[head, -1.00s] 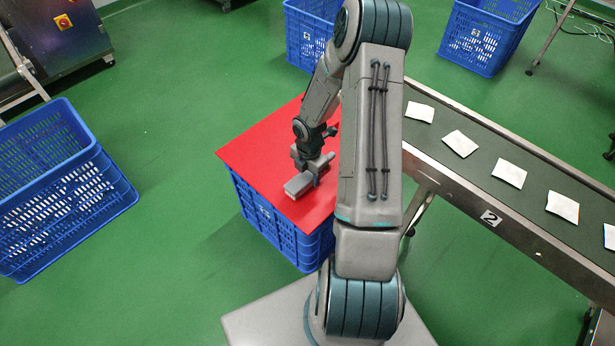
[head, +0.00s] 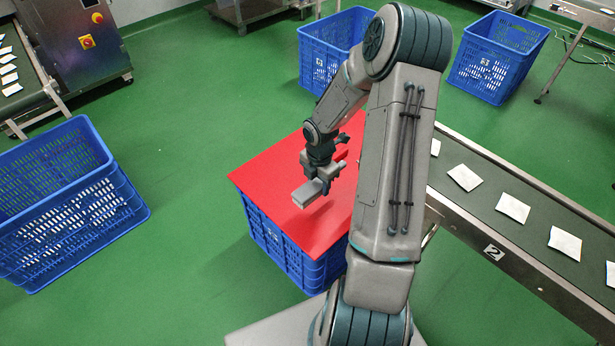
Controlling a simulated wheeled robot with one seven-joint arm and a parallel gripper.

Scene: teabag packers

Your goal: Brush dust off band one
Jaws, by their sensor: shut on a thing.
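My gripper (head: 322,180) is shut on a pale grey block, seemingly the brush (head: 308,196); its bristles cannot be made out. The brush is held a little above a red board (head: 262,176), with a dark shadow under it. A dark belt with white sachets on it (head: 10,78) shows at the upper left edge, beside a steel machine. No number shows on that belt, so I cannot tell if it is band one. The belt on the right (head: 470,212) carries a "2" plate and several white sachets. Dust is too small to see.
The red board lies on a blue crate (head: 272,240). Another blue crate (head: 70,210) stands at the left; more stand at the back (head: 318,62) and back right (head: 490,68). The steel machine (head: 75,45) is at upper left. Green floor (head: 190,120) between them is clear.

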